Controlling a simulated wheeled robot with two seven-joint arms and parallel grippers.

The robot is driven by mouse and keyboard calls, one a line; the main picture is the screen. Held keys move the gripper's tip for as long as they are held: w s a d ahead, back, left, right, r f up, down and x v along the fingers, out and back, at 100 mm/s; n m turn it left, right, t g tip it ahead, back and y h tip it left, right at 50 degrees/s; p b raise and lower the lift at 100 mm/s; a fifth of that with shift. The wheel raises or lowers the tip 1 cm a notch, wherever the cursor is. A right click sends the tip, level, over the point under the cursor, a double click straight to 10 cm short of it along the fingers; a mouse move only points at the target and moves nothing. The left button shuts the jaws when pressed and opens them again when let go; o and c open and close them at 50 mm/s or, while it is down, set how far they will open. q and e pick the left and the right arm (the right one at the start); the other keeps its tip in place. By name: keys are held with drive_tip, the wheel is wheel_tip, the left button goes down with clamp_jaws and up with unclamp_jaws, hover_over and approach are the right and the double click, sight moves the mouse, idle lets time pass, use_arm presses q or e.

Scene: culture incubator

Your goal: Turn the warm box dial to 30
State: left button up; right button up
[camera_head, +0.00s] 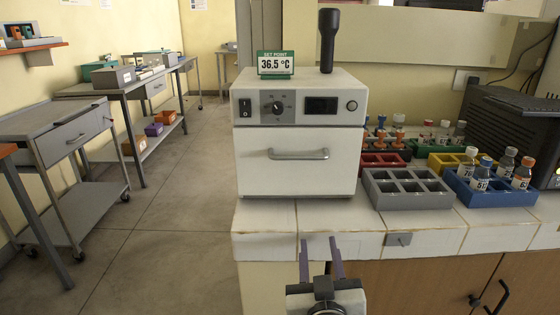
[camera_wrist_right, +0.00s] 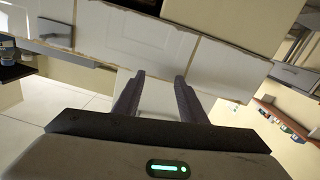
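The warm box (camera_head: 296,132) is a white cabinet standing on the tiled counter, its door with a grey handle (camera_head: 298,154) shut. Its black dial (camera_head: 278,107) sits on the front panel, between a black switch and a dark display. The tiny dial marks are too small to read. A sign (camera_head: 275,64) on top reads "SET POINT 36.5 °C". My right gripper (camera_head: 320,246) is below and in front of the box, at the counter's front edge, apart from the dial. Its two purple fingers are spread with nothing between them, also in the right wrist view (camera_wrist_right: 158,88). My left gripper is not in view.
A dark upright handheld object (camera_head: 328,40) stands on the box. Right of the box are a grey rack (camera_head: 408,200), a blue rack (camera_head: 492,199) with bottles, and a black machine (camera_head: 508,135). The floor at left is open, with a cart (camera_head: 70,125) beyond.

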drive_tip(key=w+a+r+t, duration=0.2)
drive_tip(key=a+r+t, duration=0.1)
drive_tip(key=r, duration=0.6)
drive_tip(key=m+t+p, duration=0.1)
drive_tip(key=m+t, duration=0.1)
drive_tip(key=m, duration=0.1)
approach(278, 111)
drive_tip(key=p+x, duration=0.2)
drive_tip(key=x, duration=0.5)
drive_tip(key=shift+w+r, duration=0.1)
drive_tip(key=shift+r, duration=0.1)
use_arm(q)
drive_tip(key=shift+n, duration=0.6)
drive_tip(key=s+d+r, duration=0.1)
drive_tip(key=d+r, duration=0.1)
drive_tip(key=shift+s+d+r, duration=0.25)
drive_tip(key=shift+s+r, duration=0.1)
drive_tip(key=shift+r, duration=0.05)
use_arm(e)
drive_tip(key=shift+w+r, duration=0.1)
drive_tip(key=shift+w, duration=0.3)
drive_tip(key=shift+c, duration=0.3)
clamp_jaws()
